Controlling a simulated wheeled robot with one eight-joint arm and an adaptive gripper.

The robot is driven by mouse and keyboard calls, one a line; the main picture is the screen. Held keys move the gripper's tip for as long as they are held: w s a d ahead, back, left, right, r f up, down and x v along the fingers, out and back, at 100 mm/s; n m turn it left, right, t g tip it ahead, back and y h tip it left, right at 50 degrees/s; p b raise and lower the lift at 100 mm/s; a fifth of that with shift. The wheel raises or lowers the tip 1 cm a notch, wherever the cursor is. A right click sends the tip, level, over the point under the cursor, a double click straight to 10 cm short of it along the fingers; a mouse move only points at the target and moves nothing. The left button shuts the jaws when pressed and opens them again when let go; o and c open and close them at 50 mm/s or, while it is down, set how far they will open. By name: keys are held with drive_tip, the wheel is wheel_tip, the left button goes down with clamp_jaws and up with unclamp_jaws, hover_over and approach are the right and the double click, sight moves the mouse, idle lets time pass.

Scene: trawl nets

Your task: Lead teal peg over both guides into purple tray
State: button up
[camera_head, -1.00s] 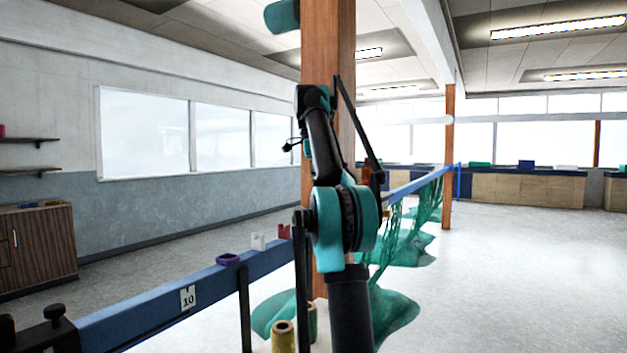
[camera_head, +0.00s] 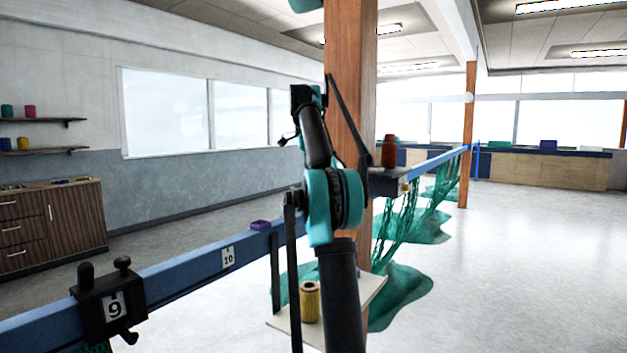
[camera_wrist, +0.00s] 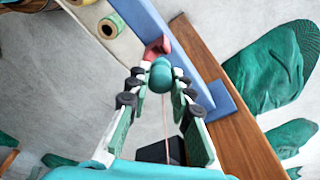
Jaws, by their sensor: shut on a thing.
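In the wrist view my gripper (camera_wrist: 158,78) is shut on the rounded teal peg (camera_wrist: 161,76). A thin pale cord (camera_wrist: 166,120) runs from the peg toward a dark block (camera_wrist: 160,152) low in that view. A red guide (camera_wrist: 157,47) stands just beyond the peg, beside the blue rail; whether they touch I cannot tell. A bit of white shows by the fingertips, perhaps the white guide. The purple tray (camera_head: 261,225) sits on the blue rail in the head view, left of my arm. My arm hides the gripper and guides there.
The blue rail (camera_head: 185,272) runs past the wooden post (camera_head: 350,70). A black clamp marked 9 (camera_head: 113,304) stands on its near end. Below, a pale shelf (camera_head: 372,288) holds a yellow spool (camera_head: 309,301). Green netting (camera_head: 405,222) hangs from the rail's far part.

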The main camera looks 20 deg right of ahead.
drive_tip(key=shift+s+a, duration=2.35)
drive_tip(key=shift+a, duration=0.9)
drive_tip(key=shift+s+a, duration=2.4)
drive_tip(key=shift+a, duration=0.85)
drive_tip(key=shift+s+a, duration=2.35)
drive_tip(key=shift+a, duration=0.9)
drive_tip(key=shift+f, duration=2.4)
drive_tip(key=shift+f, duration=0.2)
drive_tip(key=o, duration=0.9)
drive_tip(key=shift+w+a+r, duration=0.1)
drive_tip(key=shift+a+r, duration=0.1)
drive_tip(key=shift+r, duration=1.8)
drive_tip(key=shift+w+a+r, duration=0.1)
drive_tip(key=shift+a+r, duration=0.15)
drive_tip(key=shift+r, duration=1.7)
drive_tip(key=shift+a+r, duration=0.2)
drive_tip(key=shift+r, duration=1.8)
